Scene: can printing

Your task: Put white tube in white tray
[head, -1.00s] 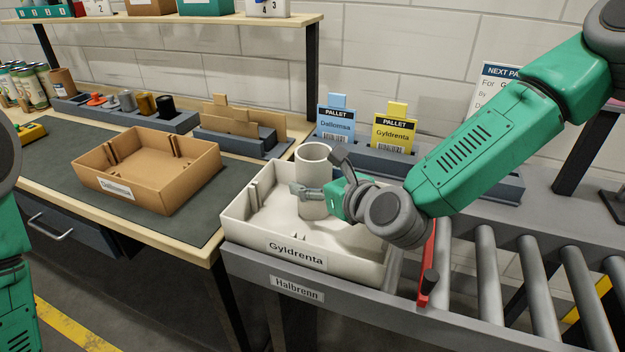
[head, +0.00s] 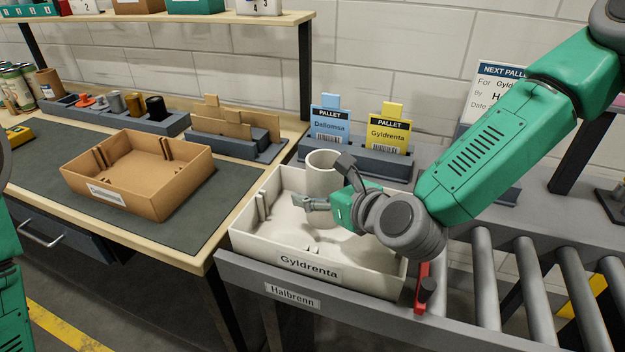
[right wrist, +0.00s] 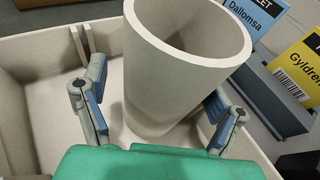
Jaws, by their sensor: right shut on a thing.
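The white tube (head: 323,170) stands nearly upright inside the white tray labelled Gyldrenta (head: 268,241), toward its back. It also shows in the right wrist view (right wrist: 180,80), with its open rim toward the camera. My right gripper (head: 318,204) reaches in from the right and is shut on the tube, a finger on each side. The tube's lower end is inside the tray walls; I cannot tell whether it touches the tray floor. Only part of my left arm shows at the left edge; its gripper is out of view.
The tray sits on the conveyor (head: 485,285), close to a red stop (head: 422,285). A brown tray (head: 155,195) lies on the dark mat at left. Blue (head: 330,123) and yellow (head: 388,133) pallet cards stand in a holder behind. Rollers to the right are clear.

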